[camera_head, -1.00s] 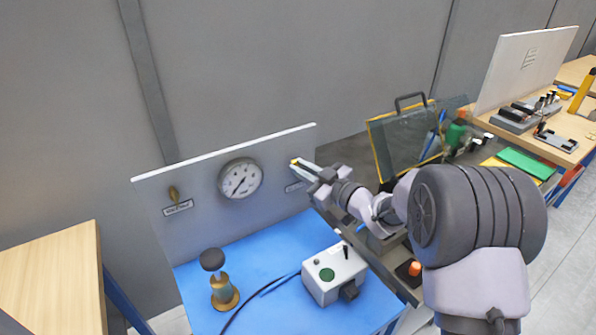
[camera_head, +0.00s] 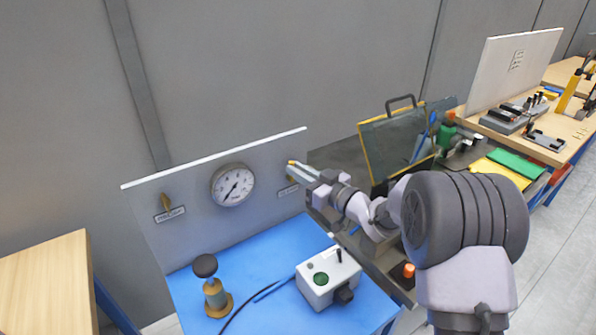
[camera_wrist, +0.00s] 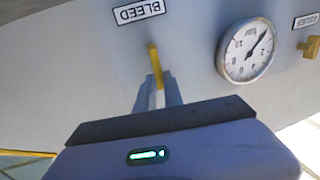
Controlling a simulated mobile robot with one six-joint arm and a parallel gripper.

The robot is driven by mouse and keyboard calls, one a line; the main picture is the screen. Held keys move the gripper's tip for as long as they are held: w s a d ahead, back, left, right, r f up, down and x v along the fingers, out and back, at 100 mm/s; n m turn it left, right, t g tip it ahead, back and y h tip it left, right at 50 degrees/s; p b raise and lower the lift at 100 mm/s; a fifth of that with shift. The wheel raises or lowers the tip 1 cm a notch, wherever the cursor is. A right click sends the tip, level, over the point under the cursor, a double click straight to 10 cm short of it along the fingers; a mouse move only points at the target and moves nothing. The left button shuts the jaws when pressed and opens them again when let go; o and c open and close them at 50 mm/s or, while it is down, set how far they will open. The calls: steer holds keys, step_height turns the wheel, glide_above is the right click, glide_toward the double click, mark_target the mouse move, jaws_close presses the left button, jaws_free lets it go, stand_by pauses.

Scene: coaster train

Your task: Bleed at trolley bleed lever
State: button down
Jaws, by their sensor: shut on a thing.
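The yellow bleed lever (camera_wrist: 153,60) shows in the wrist view, which is upside down, beside the BLEED label (camera_wrist: 139,12). My gripper (camera_wrist: 158,97) is shut on the lever's end. In the head view my gripper (camera_head: 292,166) is at the right part of the grey upright panel (camera_head: 205,238), and the lever is mostly hidden behind it. A round white pressure gauge (camera_head: 233,185) sits left of my gripper on the panel; it also shows in the wrist view (camera_wrist: 246,50).
A second brass lever (camera_head: 165,203) with a label is on the panel's left. The blue trolley top (camera_head: 250,255) bears a brass post with a black knob (camera_head: 213,290) and a grey control box (camera_head: 328,278) with a cable. A wooden table (camera_head: 45,285) stands left.

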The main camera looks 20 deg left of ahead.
steer(key=c, duration=1.5)
jaws_free()
steer(key=shift+o, duration=0.2)
steer(key=shift+d, duration=0.1)
steer(key=p+v, duration=0.3)
steer(key=v, duration=1.4)
steer(key=shift+s+d, duration=0.1)
